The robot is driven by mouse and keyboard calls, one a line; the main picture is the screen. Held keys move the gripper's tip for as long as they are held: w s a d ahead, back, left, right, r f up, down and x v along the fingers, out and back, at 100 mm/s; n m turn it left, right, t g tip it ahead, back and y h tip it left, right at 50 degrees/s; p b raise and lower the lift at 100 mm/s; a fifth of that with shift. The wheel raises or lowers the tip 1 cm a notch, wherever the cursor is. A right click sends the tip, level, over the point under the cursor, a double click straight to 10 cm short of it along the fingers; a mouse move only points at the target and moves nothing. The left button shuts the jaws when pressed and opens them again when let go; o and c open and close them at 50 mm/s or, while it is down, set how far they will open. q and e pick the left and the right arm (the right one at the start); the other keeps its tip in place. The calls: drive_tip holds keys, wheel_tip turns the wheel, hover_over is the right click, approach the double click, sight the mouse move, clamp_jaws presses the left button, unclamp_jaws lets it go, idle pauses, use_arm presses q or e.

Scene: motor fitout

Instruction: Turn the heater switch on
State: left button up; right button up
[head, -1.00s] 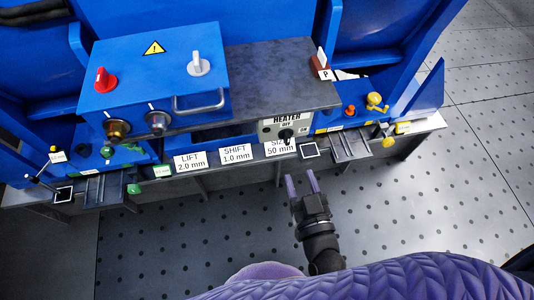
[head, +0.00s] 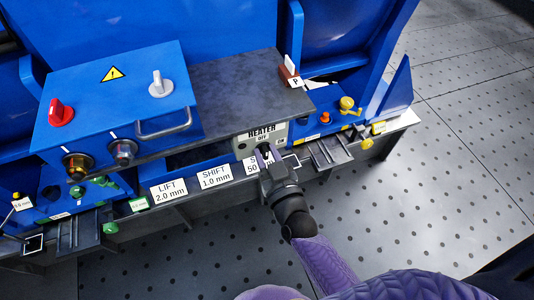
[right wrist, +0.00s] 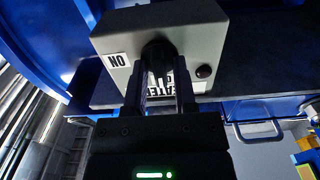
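The heater switch is a black knob on a light grey panel (head: 247,145) marked HEATER, OFF above the knob and ON at the right. In the right wrist view the panel (right wrist: 205,45) is upside down, with the ON label at left and the black knob (right wrist: 158,52) near the middle. My right gripper (head: 264,157) is in front of the knob. In the right wrist view its two fingers (right wrist: 164,88) stand apart, tips at the knob, with panel lettering visible between them. Whether they touch the knob is unclear. My left gripper is out of view.
A blue box (head: 115,85) with a red knob (head: 60,113), a grey knob (head: 160,85) and a handle (head: 165,128) stands at left. LIFT (head: 170,190) and SHIFT (head: 214,176) labels line the front ledge. A brown block marked P (head: 289,76) stands right. The floor in front is open.

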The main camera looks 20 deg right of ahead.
clamp_jaws()
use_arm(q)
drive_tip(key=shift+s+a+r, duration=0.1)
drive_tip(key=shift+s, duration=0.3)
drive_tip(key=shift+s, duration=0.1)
